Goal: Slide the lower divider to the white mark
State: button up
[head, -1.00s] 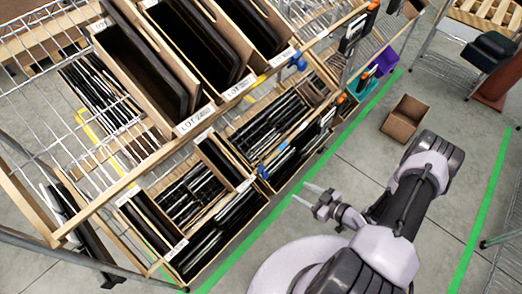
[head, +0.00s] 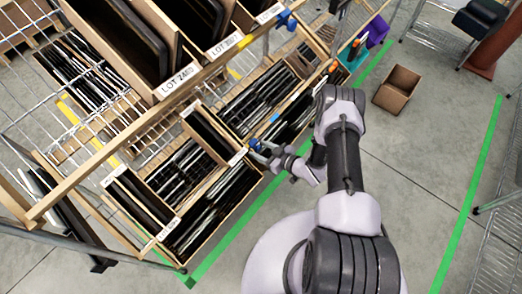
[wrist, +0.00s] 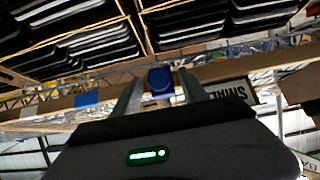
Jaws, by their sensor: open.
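The lower divider's blue knob (head: 256,146) sits on the front rail of the lower shelf, among the cartons of dark trays. In the wrist view the blue knob (wrist: 160,80) shows between my two fingers, with a gap at each side. My gripper (head: 262,154) is open, its fingertips at the knob; it also shows in the wrist view (wrist: 160,92). I cannot tell whether a finger touches the knob. I cannot make out the white mark for certain among the white labels.
An upper blue knob (head: 286,18) is on the rail above. Labelled cartons (head: 176,84) stand tilted on the wire rack. A blue strip (wrist: 87,99) is on the rail left of the knob in the wrist view. An empty box (head: 397,88) stands on open floor at right.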

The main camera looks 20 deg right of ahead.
grip_shut()
dwell(1.4)
